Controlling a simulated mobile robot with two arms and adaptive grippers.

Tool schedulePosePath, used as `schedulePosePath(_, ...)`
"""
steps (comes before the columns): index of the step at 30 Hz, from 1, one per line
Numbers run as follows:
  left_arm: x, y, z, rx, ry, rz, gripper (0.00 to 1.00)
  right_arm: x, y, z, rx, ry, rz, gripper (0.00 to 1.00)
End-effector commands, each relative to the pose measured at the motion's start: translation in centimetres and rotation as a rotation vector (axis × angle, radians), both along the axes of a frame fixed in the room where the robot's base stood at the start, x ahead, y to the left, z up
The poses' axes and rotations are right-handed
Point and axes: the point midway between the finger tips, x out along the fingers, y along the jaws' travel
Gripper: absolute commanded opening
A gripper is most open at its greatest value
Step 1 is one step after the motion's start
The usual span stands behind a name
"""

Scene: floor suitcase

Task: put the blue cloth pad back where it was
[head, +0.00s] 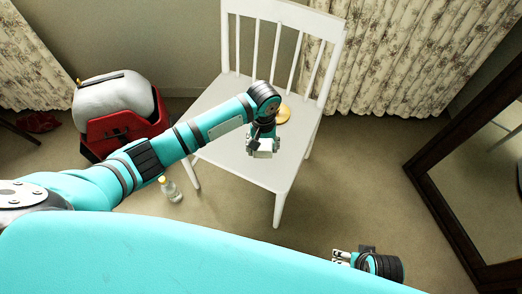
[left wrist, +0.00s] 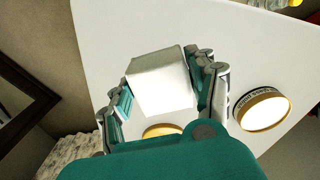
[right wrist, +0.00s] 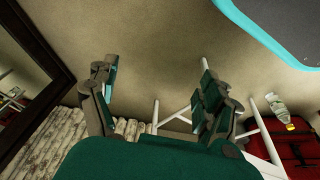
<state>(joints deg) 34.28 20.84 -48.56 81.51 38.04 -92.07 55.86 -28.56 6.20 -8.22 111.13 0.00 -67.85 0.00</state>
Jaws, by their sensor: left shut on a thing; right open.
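I do not see a blue cloth pad in any view. My left gripper (head: 262,146) is over the seat of the white chair (head: 225,118). It is shut on a small white block (left wrist: 160,82), which sits between its fingers in the left wrist view; it also shows in the head view (head: 264,154). I cannot tell whether the block touches the seat. My right gripper (head: 342,257) is open and empty, low in front of the chair on the right. Its spread fingers show in the right wrist view (right wrist: 156,85).
A round tan-rimmed tin (left wrist: 262,110) lies on the chair seat. A red suitcase (head: 126,134) with a bulging pale bundle (head: 114,97) stands on the floor at left. A clear bottle (head: 171,190) stands near the chair. A dark-framed mirror (head: 447,203) is at right, with open floor before it.

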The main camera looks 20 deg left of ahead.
Motion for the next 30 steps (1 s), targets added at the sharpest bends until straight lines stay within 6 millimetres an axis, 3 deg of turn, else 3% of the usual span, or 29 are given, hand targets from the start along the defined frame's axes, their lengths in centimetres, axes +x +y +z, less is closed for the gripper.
schedulePosePath(3, 0.8, 0.9, -0.1, 0.001, -0.002, 0.003, 0.26, 0.1, 0.0, 0.8, 0.000, -0.006, -0.001, 0.81)
schedulePosePath(12, 0.7, 0.9, -3.4, 0.000, -0.001, 0.001, 0.26, 0.1, -0.1, 5.3, 0.001, -0.028, -0.004, 0.81)
schedulePosePath(23, 0.6, 0.8, -3.6, -0.001, -0.001, 0.000, 0.26, 0.1, -0.1, 5.9, 0.001, -0.030, -0.006, 0.81)
schedulePosePath(24, 0.6, 0.8, -3.6, -0.001, -0.001, 0.000, 0.61, 0.1, -0.1, 5.8, 0.001, -0.030, -0.006, 0.81)
schedulePosePath(29, 0.6, 0.8, -3.6, -0.001, -0.001, 0.000, 0.82, 0.1, -0.1, 5.9, 0.001, -0.030, -0.006, 0.81)
schedulePosePath(30, 0.6, 0.8, -3.6, -0.001, -0.001, 0.000, 0.82, 0.1, -0.1, 5.9, 0.001, -0.030, -0.006, 0.81)
